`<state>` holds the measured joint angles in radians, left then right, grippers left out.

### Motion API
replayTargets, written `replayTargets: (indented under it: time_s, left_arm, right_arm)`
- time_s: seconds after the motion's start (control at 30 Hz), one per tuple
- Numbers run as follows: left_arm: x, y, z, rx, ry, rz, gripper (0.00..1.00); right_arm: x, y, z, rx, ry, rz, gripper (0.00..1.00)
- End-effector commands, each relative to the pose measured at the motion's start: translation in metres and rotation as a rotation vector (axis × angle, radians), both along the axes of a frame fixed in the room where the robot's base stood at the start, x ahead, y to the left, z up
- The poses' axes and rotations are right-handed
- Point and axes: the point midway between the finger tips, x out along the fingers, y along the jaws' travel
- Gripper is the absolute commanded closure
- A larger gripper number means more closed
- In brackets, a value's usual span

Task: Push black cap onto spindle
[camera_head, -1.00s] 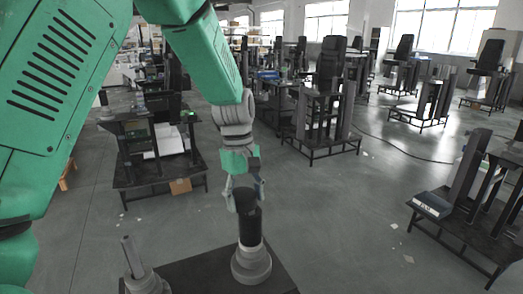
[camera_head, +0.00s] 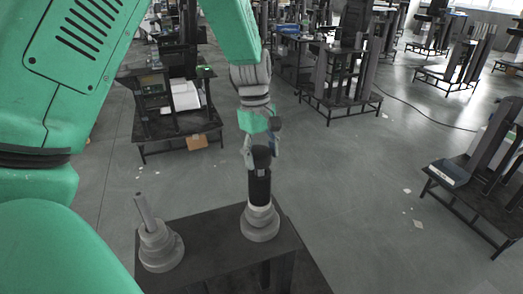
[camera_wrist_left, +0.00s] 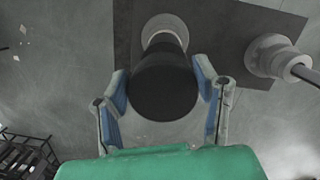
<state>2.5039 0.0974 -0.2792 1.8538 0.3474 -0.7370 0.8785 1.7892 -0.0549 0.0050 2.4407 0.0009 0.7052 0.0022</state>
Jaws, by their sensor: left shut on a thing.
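The black cap (camera_head: 260,184) stands upright over the right-hand grey stepped base (camera_head: 260,222), with a white ring between them. Any spindle inside the cap is hidden. My left gripper (camera_head: 259,153) is at the cap's upper part. In the left wrist view, its blue-padded fingers (camera_wrist_left: 164,92) lie on either side of the cap (camera_wrist_left: 165,85), shut on it. The white ring (camera_wrist_left: 164,36) shows beyond the cap there. A second grey base (camera_head: 160,248) with a bare, slightly tilted rod (camera_head: 144,211) stands to the left. My right gripper is not in view.
Both bases stand on a dark table (camera_head: 215,250). The second base (camera_wrist_left: 270,54) is to the right in the wrist view. Open grey floor surrounds the table. Black workstations (camera_head: 175,115) stand behind, and another (camera_head: 480,195) is at the right.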

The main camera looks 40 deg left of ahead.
Motion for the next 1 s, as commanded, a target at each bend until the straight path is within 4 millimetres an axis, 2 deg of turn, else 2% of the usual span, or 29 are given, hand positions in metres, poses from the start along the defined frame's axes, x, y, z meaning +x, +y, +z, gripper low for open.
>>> replayTargets:
  time_s: [1.0]
  left_arm:
    - [-0.003,-0.006,-0.009,0.000,0.000,-0.001,0.76]
  right_arm:
    - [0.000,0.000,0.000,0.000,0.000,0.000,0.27]
